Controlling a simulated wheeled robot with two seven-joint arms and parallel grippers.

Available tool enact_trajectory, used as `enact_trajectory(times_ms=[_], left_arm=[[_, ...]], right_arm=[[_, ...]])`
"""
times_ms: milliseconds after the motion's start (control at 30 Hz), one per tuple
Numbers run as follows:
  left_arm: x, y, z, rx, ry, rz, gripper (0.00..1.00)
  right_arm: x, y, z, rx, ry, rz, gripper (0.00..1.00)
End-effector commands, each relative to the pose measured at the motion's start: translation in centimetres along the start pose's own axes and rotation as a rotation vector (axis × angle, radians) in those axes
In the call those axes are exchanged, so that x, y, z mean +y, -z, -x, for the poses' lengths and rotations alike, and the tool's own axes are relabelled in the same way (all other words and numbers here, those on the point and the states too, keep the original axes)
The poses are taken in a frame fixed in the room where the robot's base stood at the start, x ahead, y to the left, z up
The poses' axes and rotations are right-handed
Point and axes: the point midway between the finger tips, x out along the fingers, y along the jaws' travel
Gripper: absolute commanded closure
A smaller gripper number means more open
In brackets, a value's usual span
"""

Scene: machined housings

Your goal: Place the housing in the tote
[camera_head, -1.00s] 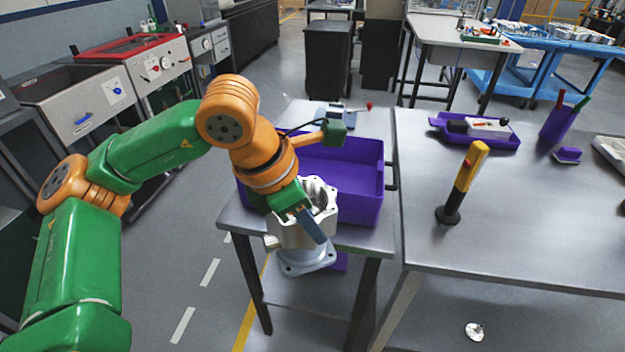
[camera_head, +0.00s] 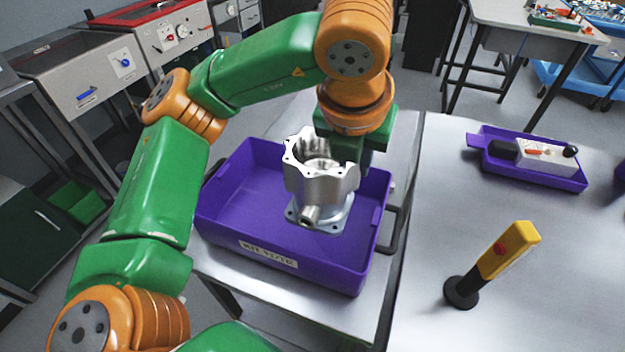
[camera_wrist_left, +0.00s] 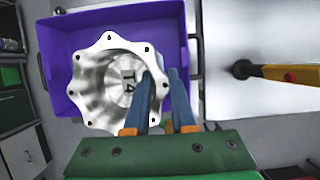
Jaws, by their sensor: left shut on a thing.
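The housing (camera_head: 318,185) is a silvery metal cylinder with a scalloped top flange and a square base flange. In the head view it is upright, over the inside of the purple tote (camera_head: 305,277); I cannot tell whether its base touches the floor. My left gripper (camera_head: 350,150) is at the housing's far right rim, its fingertips mostly hidden. In the left wrist view the gripper (camera_wrist_left: 167,100) has one finger inside the housing (camera_wrist_left: 88,80) and one outside, shut on its wall. The tote's rim (camera_wrist_left: 125,12) surrounds the housing there. My right gripper is not in view.
The tote stands on a grey table with a black handle (camera_head: 398,225) at its right. On the right-hand table are a yellow and black upright tool (camera_head: 505,250) and a small purple tray (camera_head: 545,178) with parts. Free table surface lies between them.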

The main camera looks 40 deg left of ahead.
Motion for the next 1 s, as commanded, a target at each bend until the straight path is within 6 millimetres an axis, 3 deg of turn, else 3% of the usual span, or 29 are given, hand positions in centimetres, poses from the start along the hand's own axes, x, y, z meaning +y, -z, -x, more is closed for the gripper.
enact_trajectory(times_ms=[300, 500, 833, 1000], left_arm=[[6.3, -3.1, -5.7, 0.006, -0.003, 0.008, 1.00], [8.8, -3.6, -9.7, 0.001, -0.006, 0.002, 1.00], [9.8, -3.0, -13.8, 0.001, -0.002, -0.002, 1.00], [9.7, -2.7, -14.4, -0.003, -0.001, -0.002, 1.00]], right_arm=[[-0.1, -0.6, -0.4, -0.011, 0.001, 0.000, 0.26], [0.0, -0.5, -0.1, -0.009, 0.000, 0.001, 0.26], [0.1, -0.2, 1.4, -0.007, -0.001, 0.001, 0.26], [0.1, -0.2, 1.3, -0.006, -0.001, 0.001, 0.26]])
